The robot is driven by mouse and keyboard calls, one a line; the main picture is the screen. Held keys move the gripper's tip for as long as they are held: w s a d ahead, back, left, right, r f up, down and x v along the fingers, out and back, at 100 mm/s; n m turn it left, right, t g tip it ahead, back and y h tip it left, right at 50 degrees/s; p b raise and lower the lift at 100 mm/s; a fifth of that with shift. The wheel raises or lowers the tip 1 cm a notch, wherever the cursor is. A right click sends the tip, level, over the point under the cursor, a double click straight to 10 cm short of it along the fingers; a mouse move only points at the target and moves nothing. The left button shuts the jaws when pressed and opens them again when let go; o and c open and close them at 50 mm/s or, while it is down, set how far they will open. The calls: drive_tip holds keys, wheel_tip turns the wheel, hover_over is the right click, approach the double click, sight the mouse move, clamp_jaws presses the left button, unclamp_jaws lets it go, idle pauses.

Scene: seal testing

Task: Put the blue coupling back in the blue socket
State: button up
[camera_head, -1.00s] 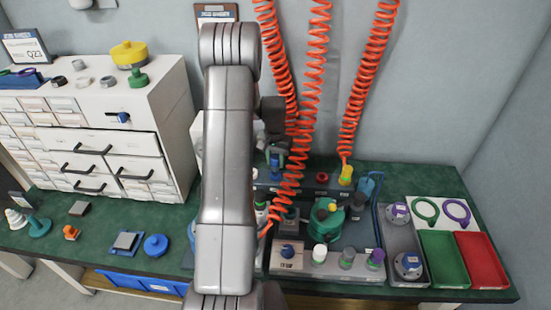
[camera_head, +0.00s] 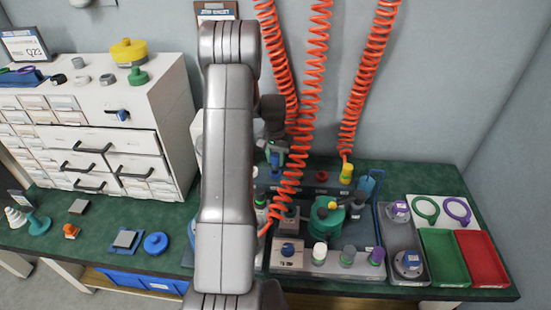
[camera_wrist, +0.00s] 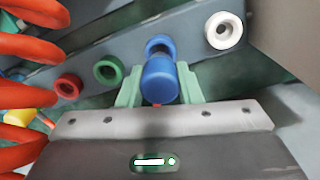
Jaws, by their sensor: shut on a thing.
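My gripper (camera_wrist: 159,86) has pale green fingers, and they are shut on the blue coupling (camera_wrist: 160,80). The blue socket (camera_wrist: 160,43) is a blue ring on the grey rail, straight behind the coupling in the wrist view. The coupling covers the lower part of the ring, and some of its dark opening shows above. I cannot tell whether coupling and socket touch. In the head view the blue coupling (camera_head: 275,160) shows small beside my arm, at the back of the bench; the arm hides much around it.
A red socket (camera_wrist: 69,86) and a green socket (camera_wrist: 108,70) lie left of the blue one, a white socket (camera_wrist: 223,30) right. Orange coiled hoses (camera_head: 310,80) hang close beside my gripper. A green pump-like body (camera_head: 326,215) stands in front of the rail.

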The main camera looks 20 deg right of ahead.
drive_tip(key=shift+f+b, duration=1.05)
drive_tip(key=shift+f, duration=0.4)
drive_tip(key=o, duration=1.1)
wheel_tip(320, 180, up, 14)
drive_tip(key=shift+a+f+p, duration=0.1)
drive_tip(key=shift+p, duration=0.2)
wheel_tip(320, 180, down, 14)
drive_tip(key=shift+r, duration=0.55)
